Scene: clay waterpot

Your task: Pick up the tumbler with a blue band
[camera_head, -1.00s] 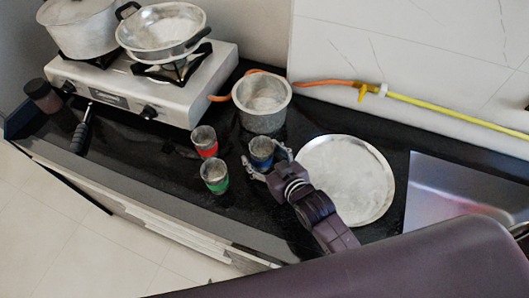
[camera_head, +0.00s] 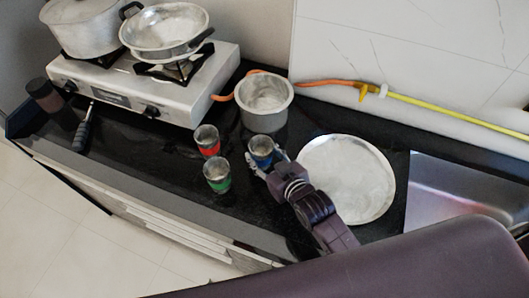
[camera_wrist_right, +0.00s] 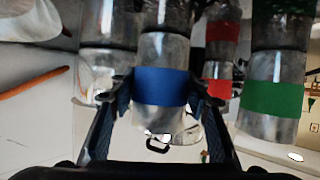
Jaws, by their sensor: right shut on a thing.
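The tumbler with a blue band (camera_head: 261,149) stands upright on the black counter in the head view. In the right wrist view the blue-banded tumbler (camera_wrist_right: 161,87) is between the two dark fingers. My right gripper (camera_head: 264,164) is shut on it at the band, also seen in the right wrist view (camera_wrist_right: 162,95). A tumbler with a red band (camera_head: 207,143) and a tumbler with a green band (camera_head: 217,176) stand to its left, apart from it. My left gripper is not in view.
A metal pot (camera_head: 264,105) stands close behind the blue-banded tumbler. A round metal plate (camera_head: 347,180) lies to its right, beside my right arm. A gas stove (camera_head: 140,88) with two pans is at the back left. A sink (camera_head: 465,192) is at the right.

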